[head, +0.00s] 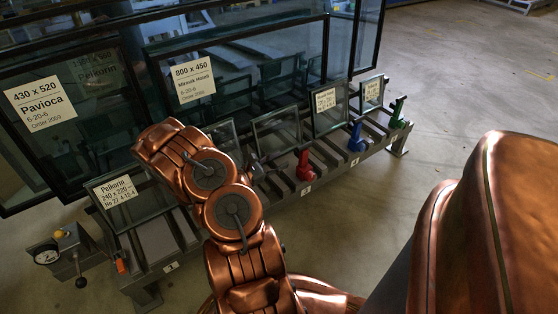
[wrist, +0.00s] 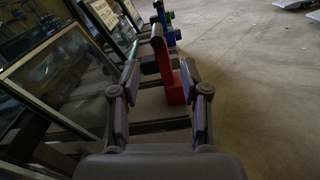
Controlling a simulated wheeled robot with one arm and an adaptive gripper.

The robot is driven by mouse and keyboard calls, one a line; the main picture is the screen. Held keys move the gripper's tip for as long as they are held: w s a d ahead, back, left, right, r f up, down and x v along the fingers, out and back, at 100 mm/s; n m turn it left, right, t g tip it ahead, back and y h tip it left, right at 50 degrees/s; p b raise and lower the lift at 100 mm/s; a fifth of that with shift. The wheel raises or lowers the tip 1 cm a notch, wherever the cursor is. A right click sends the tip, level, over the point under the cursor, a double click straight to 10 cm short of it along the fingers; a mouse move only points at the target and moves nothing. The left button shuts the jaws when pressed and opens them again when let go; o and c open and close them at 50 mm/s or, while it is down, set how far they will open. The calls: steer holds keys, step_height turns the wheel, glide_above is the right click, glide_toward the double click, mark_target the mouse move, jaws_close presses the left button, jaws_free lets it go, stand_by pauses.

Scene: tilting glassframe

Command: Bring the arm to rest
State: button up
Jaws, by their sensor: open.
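My copper-coloured arm (head: 232,212) reaches up and bends over the rack in the head view. The red lever also shows in the head view (head: 304,166), to the right of the arm.
The rack (head: 158,240) holds several small framed glass panes (head: 277,132). A blue lever (head: 356,137) and a green lever (head: 397,112) stand farther right. Large labelled panes (head: 50,115) stand behind. Open floor (head: 470,75) lies to the right.

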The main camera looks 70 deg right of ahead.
stand_by(0.3)
steer(key=a+r+m+g+y+p, duration=0.1)
steer(key=a+r+m+y+p, duration=0.25)
steer(key=r, duration=0.75)
steer(key=a+r+m+p, duration=0.2)
steer(key=a+r+p, duration=0.35)
steer(key=r, duration=0.45)
steer(key=a+r+m+g+y+p, duration=0.15)
steer(key=a+r+m+p, duration=0.35)
steer(key=r, duration=0.6)
steer(key=s+a+r+t+y+p, duration=0.1)
steer(key=a+r+t+y+p, duration=0.2)
steer(key=a+r+p, duration=0.5)
steer(key=s+a+r+n+t+y+p, duration=0.1)
steer(key=a+r+t+y+p, duration=0.2)
steer(key=a+r+p, duration=0.6)
steer(key=a+r+t+y+p, duration=0.3)
steer(key=a+r+t+p, duration=0.2)
steer(key=a, duration=1.6)
step_height(320, 180, up, 6)
steer(key=p, duration=0.3)
steer(key=shift+s+a+r+n+y+p, duration=0.15)
steer(key=shift+s+a+n+y+p, duration=0.05)
steer(key=shift+s+n+y+p, duration=0.2)
